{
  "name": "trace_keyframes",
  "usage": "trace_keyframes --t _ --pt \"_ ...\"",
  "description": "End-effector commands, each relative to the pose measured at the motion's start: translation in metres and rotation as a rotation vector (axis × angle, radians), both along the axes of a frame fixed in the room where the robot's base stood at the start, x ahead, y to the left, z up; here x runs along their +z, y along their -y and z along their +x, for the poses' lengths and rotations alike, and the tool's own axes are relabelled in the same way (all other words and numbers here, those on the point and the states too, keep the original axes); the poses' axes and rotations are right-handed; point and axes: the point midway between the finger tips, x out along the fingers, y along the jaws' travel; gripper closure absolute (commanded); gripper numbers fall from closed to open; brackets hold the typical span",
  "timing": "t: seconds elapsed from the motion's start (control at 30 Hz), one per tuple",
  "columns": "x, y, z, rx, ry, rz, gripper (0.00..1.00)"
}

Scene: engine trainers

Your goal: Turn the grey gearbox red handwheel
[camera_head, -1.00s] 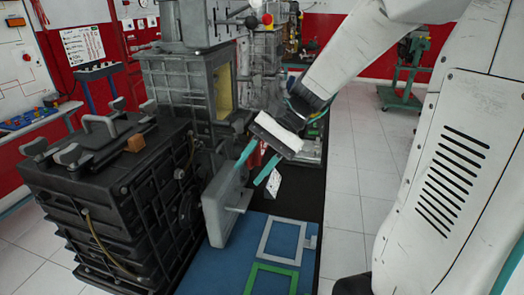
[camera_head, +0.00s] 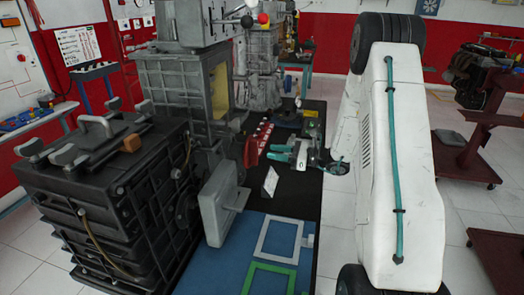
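The red handwheel (camera_head: 250,151) appears as a small red shape, seen nearly edge-on, at the right side of the grey gearbox (camera_head: 212,150) in the middle of the head view. My gripper (camera_head: 277,153) is to the right of the handwheel, over the dark mat, with its teal fingers pointing left. The fingers look apart and empty, with a gap between them and the handwheel. The gripper is small here, so fine detail of the fingertips is hard to make out.
A black engine block (camera_head: 105,195) stands at the left. A grey plate-like part (camera_head: 218,203) juts out in front of the gearbox. A small white card (camera_head: 270,180) stands on the dark mat. White and green frames lie on the blue mat (camera_head: 240,255). The tiled floor at right is partly open.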

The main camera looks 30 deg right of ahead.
Motion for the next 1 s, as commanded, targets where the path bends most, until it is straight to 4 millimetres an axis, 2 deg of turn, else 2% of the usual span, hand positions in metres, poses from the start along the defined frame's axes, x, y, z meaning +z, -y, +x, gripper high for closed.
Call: trace_keyframes --t 0.1,0.3,0.67,0.77,0.8,0.83,1.0 --pt "0.0 -0.016 0.015 0.005 0.001 -0.001 0.62" --pt "0.0 -0.034 0.033 0.004 0.001 -0.002 0.62" --pt "0.001 -0.04 0.038 0.004 0.001 -0.002 0.62" --pt "0.001 -0.039 0.038 0.004 0.001 -0.002 0.84" --pt "0.001 -0.039 0.038 0.003 0.001 -0.002 0.95" --pt "0.001 -0.039 0.038 0.003 0.001 -0.002 1.0" --pt "0.001 -0.039 0.038 0.003 -0.001 -0.001 1.0"
